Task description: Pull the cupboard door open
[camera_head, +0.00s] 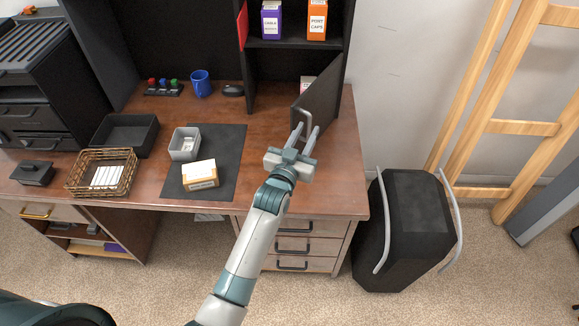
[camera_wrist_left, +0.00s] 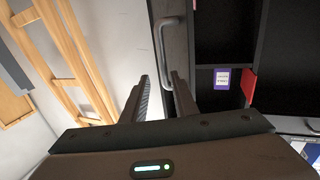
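The cupboard door (camera_head: 325,88) is a dark panel under the shelf at the right end of the desk. It stands ajar, swung out from the cupboard opening. Its grey bar handle (camera_head: 306,113) is on the near side and also shows in the left wrist view (camera_wrist_left: 163,45). My left gripper (camera_head: 306,129) is at the handle with its fingers apart. In the left wrist view, the lower end of the handle lies near the gap between the fingertips (camera_wrist_left: 158,82); I cannot tell whether they touch it. My right gripper is not in view.
A purple box (camera_head: 271,20) and an orange box (camera_head: 316,20) stand on the shelf above. A cardboard box (camera_head: 200,175) lies on the dark mat (camera_head: 228,150). A black bin (camera_head: 405,225) and wooden ladder (camera_head: 525,127) stand right of the desk.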

